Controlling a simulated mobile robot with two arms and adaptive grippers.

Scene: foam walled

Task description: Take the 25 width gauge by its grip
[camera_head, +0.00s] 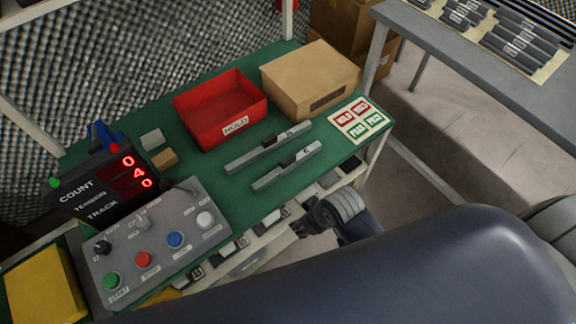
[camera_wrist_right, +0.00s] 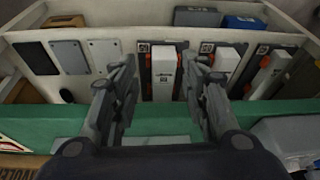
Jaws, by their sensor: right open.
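My right gripper (camera_wrist_right: 160,68) is open and empty in the right wrist view. Its fingers point at a shelf rack below the green bench edge (camera_wrist_right: 55,122). Between the fingertips, farther back, stands a white piece with orange bands (camera_wrist_right: 163,66) on a dark backing. A similar piece (camera_wrist_right: 226,68) stands to the right, partly behind the right finger. Small labels above them are too small to read, so I cannot tell which is the 25 width gauge. In the head view the right gripper (camera_head: 326,212) is by the bench's front edge. My left gripper is not in view.
On the bench are two grey bars with dark blocks (camera_head: 268,149), a red bin (camera_head: 218,108), a cardboard box (camera_head: 310,78), a control panel (camera_head: 150,240) and a counter display (camera_head: 98,185). Pale plates (camera_wrist_right: 106,54) stand left in the rack. A grey table (camera_head: 480,62) is at upper right.

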